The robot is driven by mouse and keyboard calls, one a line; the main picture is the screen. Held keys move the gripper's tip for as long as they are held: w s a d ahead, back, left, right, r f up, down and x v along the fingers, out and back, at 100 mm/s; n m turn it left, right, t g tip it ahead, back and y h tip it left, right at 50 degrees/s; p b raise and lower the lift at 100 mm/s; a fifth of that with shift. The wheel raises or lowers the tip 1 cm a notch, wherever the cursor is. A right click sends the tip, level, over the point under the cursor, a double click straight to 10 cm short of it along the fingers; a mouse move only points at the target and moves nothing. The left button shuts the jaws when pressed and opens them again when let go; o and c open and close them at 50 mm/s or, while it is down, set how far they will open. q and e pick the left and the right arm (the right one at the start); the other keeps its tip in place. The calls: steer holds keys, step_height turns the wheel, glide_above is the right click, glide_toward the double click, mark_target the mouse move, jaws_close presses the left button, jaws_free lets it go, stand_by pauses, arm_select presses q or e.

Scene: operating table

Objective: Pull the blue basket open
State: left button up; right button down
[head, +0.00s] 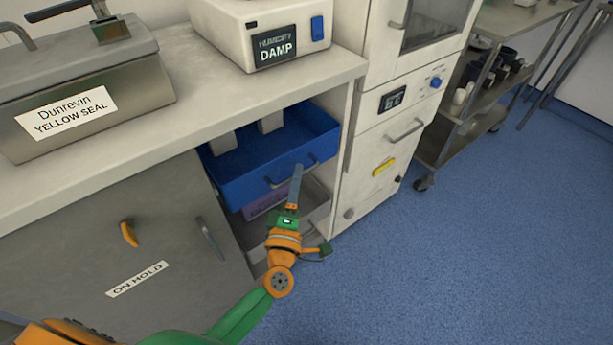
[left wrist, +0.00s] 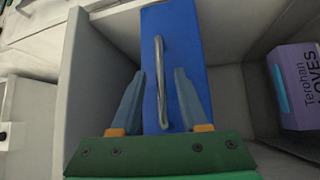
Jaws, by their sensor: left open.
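The blue basket (head: 262,165) sits in the open bay under the counter, with pale blocks inside it. A metal bar handle (head: 291,174) is on its front face. My left gripper (head: 296,178) is at the handle. In the left wrist view the gripper (left wrist: 160,95) is open, one finger on each side of the handle (left wrist: 160,80), in front of the blue front face (left wrist: 182,40). I cannot tell whether either finger touches the handle. My right gripper is not in view.
A purple glove box (head: 262,207) stands on the shelf below the basket; it also shows in the left wrist view (left wrist: 299,85). A grey door marked ON HOLD (head: 170,235) is at left, a white cabinet (head: 375,150) at right. The blue floor (head: 470,260) is clear.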

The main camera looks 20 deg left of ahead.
arm_select(q)
steer(key=shift+w, duration=0.85)
jaws_close()
stand_by(0.8)
